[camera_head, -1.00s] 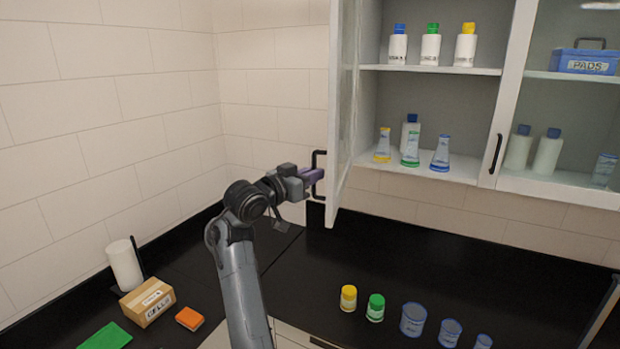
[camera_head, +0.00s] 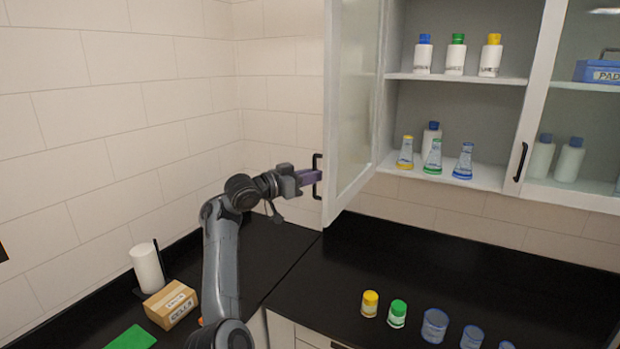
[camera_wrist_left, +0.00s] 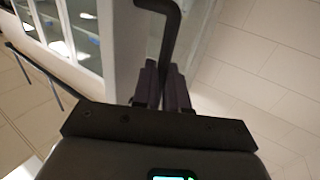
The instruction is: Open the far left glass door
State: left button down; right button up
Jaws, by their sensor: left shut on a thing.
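The far left glass door (camera_head: 354,98) has a white frame and stands swung open, out from the wall cabinet. Its black bar handle (camera_head: 317,162) is on the door's free edge. My left gripper (camera_head: 312,177) is shut on this handle, with its purple-grey fingers around the bar. In the left wrist view the fingers (camera_wrist_left: 164,88) close on the black handle (camera_wrist_left: 163,22), beside the white door edge. My right gripper is not in view.
Open shelves hold white bottles (camera_head: 456,56) above and small flasks (camera_head: 432,157) below. A closed glass door with a black handle (camera_head: 520,161) is to the right. Jars (camera_head: 398,313) stand on the black counter. A cardboard box (camera_head: 171,304) and white roll (camera_head: 147,268) are at left.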

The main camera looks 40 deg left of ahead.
pick_arm(q)
jog(key=shift+w+d+f, duration=0.15)
jog(key=shift+w+f, duration=0.05)
jog(key=shift+f, duration=0.05)
jog(key=c, duration=1.5)
grip_release()
jog(key=o, duration=0.3)
jog(key=shift+w+r, duration=0.2)
jog(key=shift+o, duration=0.2)
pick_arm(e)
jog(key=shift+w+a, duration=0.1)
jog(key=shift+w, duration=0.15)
pick_arm(q)
jog(key=shift+s, duration=0.1)
jog(key=shift+s, duration=0.1)
jog(key=b+v, duration=0.3)
jog(key=v, duration=0.7)
jog(key=shift+s+b, duration=0.3)
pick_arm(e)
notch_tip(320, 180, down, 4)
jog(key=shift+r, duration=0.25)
